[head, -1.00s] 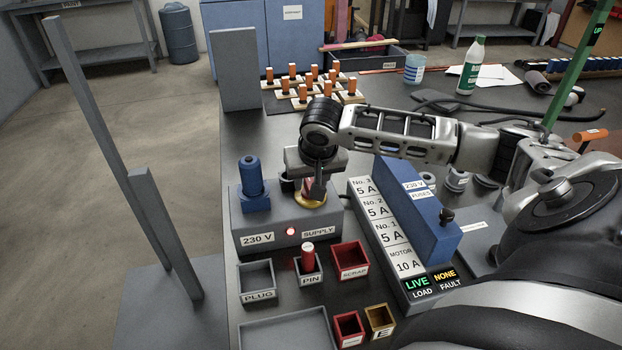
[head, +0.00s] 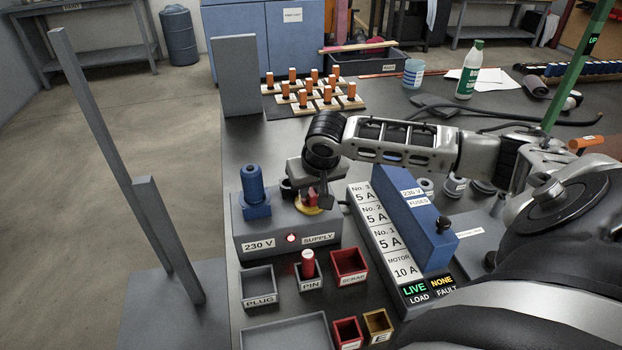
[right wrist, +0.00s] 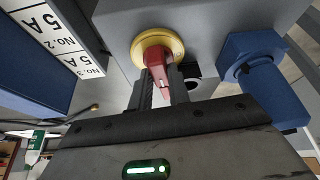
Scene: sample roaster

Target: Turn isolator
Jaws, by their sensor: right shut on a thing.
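The isolator is a red handle (right wrist: 155,68) on a round yellow plate (right wrist: 153,42), set on the grey 230 V supply box (head: 287,232). In the head view the yellow plate (head: 308,205) shows only in part under my right gripper (head: 318,196). In the right wrist view the fingers of the right gripper (right wrist: 163,85) stand on either side of the red handle and are shut on it. A lit red lamp (head: 291,238) is on the box front. The load panel (head: 415,289) reads LIVE, with NONE over FAULT. My left gripper is not in view.
A blue plug (head: 254,190) stands on the supply box, left of the isolator. The blue fuse cover (head: 420,220) and fuse labels lie to the right, below my right arm. Small bins for plug (head: 258,298), pin and scrap (head: 349,278) stand in front.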

